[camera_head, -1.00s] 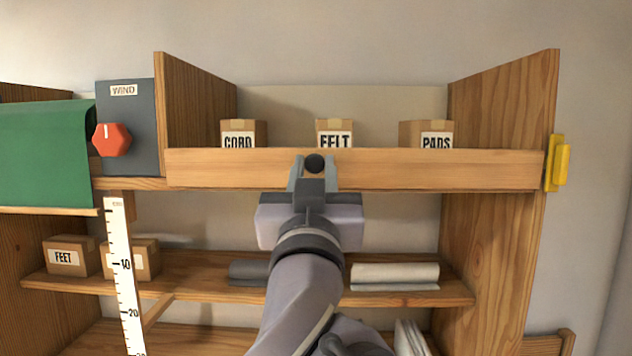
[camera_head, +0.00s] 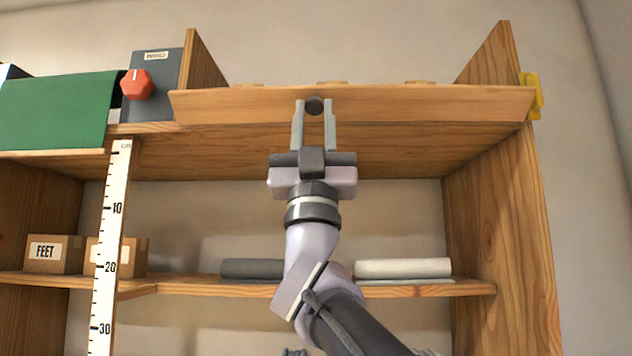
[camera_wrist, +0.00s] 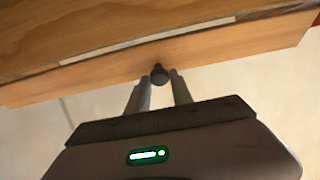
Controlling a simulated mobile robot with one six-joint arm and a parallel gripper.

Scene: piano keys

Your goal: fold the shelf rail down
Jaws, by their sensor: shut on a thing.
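The shelf rail (camera_head: 420,106) is a long plain wooden board across the front of the top shelf. It leans outward, its top edge toward me. A dark round knob (camera_head: 315,105) sits at its middle. My gripper (camera_head: 314,112) reaches up from below with its two grey fingers shut on the knob. In the wrist view the rail (camera_wrist: 230,45) crosses the upper part, with light gaps between it and the shelf board. The knob (camera_wrist: 159,75) shows between the fingertips (camera_wrist: 159,84) there. The boxes behind the rail are nearly hidden; only their tops (camera_head: 332,83) show.
A yellow piece (camera_head: 533,96) is on the right side panel. At left are a red dial (camera_head: 136,85), a green cloth (camera_head: 55,112) and a hanging ruler (camera_head: 110,240). Boxes (camera_head: 55,254) and rolls (camera_head: 403,268) lie on the lower shelf.

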